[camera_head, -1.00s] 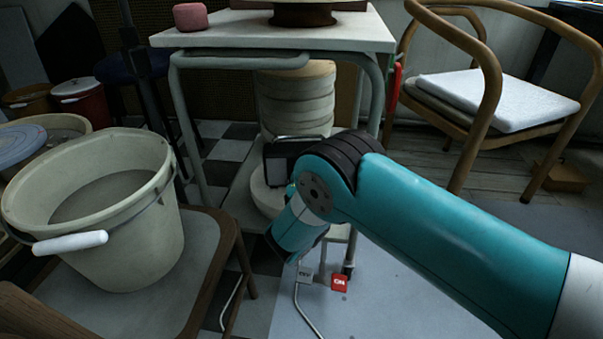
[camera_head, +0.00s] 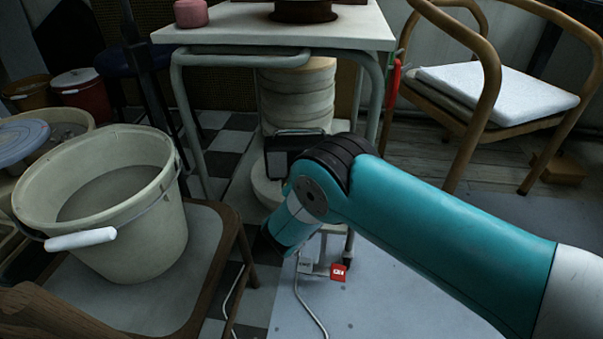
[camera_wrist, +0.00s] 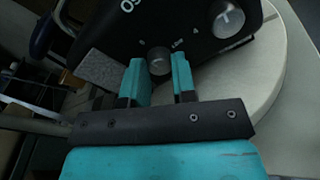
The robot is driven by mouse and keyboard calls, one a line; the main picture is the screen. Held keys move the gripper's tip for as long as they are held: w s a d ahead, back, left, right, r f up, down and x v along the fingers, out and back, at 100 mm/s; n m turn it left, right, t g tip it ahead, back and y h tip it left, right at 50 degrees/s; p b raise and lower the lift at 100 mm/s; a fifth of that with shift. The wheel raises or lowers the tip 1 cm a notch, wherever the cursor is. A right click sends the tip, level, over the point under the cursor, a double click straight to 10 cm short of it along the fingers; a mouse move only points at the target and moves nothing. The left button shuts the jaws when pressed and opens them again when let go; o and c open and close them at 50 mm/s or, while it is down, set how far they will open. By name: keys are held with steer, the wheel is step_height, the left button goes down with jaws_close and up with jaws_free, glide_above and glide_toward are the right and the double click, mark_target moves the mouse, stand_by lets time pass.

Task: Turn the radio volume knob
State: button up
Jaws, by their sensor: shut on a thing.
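The radio (camera_wrist: 115,42) is a dark box standing on a pale round plaster slab, seen close at the top of the wrist view. In the head view, the radio (camera_head: 287,142) is partly hidden behind my arm. A larger silver knob (camera_wrist: 228,18) is to the right, clear of the fingers. My gripper is hidden by the arm in the head view.
A white table (camera_head: 260,34) stands above and around the radio. A stack of plaster discs (camera_head: 298,95) rises behind it. A bucket (camera_head: 150,225) on a chair is to the left, and a wooden armchair (camera_head: 490,90) to the right. A red tag (camera_head: 338,272) and cable lie below.

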stand_by(0.3)
steer(key=o, duration=0.9)
steer(key=shift+s, duration=0.1)
steer(key=s+p, duration=0.5)
steer(key=p, duration=0.2)
steer(key=s+r+p, duration=0.1)
steer(key=s+p, duration=0.5)
steer(key=p, duration=0.1)
steer(key=s+p, duration=0.6)
steer(key=p, duration=0.1)
steer(key=shift+s+d+r+p, duration=0.1)
steer(key=shift+d+r+p, duration=0.05)
steer(key=shift+r+p, duration=0.2)
